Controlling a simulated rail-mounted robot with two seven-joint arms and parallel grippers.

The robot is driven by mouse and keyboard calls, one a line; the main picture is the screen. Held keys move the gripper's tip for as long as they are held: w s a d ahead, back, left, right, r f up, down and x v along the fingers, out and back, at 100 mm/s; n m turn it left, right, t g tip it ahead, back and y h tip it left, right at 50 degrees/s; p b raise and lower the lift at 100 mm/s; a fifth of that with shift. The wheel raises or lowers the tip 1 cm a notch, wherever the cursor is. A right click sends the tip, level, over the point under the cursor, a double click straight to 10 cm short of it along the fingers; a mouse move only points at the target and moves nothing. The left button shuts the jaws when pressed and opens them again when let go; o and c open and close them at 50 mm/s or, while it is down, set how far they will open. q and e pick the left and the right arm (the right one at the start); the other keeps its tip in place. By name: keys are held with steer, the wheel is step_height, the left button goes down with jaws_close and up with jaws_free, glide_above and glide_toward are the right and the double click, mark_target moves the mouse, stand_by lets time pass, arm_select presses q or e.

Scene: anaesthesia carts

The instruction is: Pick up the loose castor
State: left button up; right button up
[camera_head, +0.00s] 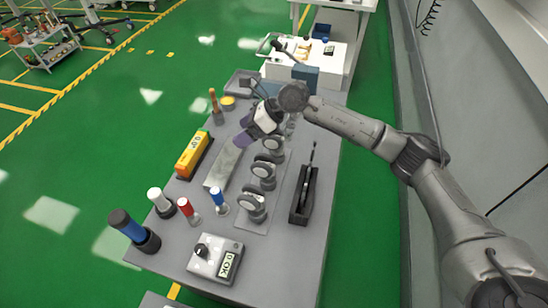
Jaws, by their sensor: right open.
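Several castors with grey wheels stand in a row on a light plate (250,222) in the middle of the grey table. The nearest castor (252,206) and the one behind it (262,171) show clearly; another (273,149) is farther back. The far end of the row is partly hidden by my right gripper and arm. I cannot tell which castor is loose. My right gripper (247,132), with purple fingers, is open over the far half of the table, left of the row's far end. No castor shows between its fingers. My left gripper is not in view.
A yellow device (193,153) and a flat metal bar (223,166) lie left of the row. A black holder with a tool (302,195) stands right. Several coloured-top bottles and a grey control box (215,260) are at the near end. A white cart (330,58) stands behind.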

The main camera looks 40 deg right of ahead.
mark_target(274, 138)
steer(key=d+f+g+h+b, duration=0.25)
steer(key=d+h+b, duration=0.3)
steer(key=d, duration=1.05)
steer(key=shift+t+h, duration=0.25)
steer(key=shift+h, duration=0.2)
steer(key=b+x, duration=0.1)
steer(key=x, duration=0.7)
steer(key=shift+f, duration=0.45)
steer(key=b+x, duration=0.2)
steer(key=x, duration=0.2)
steer(key=shift+d+f, duration=0.1)
steer(key=shift+f, duration=0.1)
steer(key=shift+w+f, duration=0.1)
steer(key=shift+f, duration=0.25)
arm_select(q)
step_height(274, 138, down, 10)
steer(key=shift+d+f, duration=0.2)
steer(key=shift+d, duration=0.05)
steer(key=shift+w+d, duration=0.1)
